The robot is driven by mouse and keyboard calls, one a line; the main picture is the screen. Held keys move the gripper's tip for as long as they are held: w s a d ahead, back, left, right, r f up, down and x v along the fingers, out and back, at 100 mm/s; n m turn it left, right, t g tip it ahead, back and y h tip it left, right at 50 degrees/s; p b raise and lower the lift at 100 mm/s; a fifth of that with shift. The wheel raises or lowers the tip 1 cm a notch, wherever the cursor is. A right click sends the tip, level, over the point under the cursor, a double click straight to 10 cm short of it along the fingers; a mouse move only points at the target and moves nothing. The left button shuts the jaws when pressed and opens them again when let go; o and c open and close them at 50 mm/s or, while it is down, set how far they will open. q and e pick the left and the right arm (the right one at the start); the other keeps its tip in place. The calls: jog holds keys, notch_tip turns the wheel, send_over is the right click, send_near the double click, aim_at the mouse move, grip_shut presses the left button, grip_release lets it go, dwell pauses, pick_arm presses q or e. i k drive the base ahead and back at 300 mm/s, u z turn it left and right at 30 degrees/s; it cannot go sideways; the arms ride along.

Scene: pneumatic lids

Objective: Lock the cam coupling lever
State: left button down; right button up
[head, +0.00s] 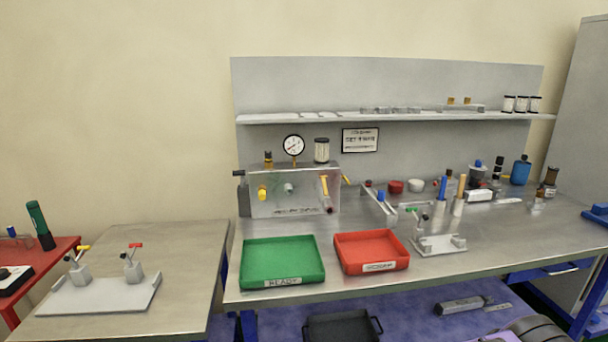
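I cannot tell for sure which part is the cam coupling lever. A clear-fronted pneumatic box (293,200) on the bench carries a yellow lever (325,188) on its right front and a yellow knob (262,192) on its left. On the left table, a white base plate (100,294) bears two grey blocks, one with a yellow lever (83,248) and one with a red lever (136,245). A small fixture (438,245) on the bench has a green-tipped lever (411,210). Neither of my grippers is in view.
A green READY tray (282,283) and a red tray (372,271) look empty at the bench's front. Bottles and tools crowd the bench's right.

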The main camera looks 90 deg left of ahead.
aim_at(323, 177)
jog(key=k, duration=0.95)
jog(key=u, duration=0.2)
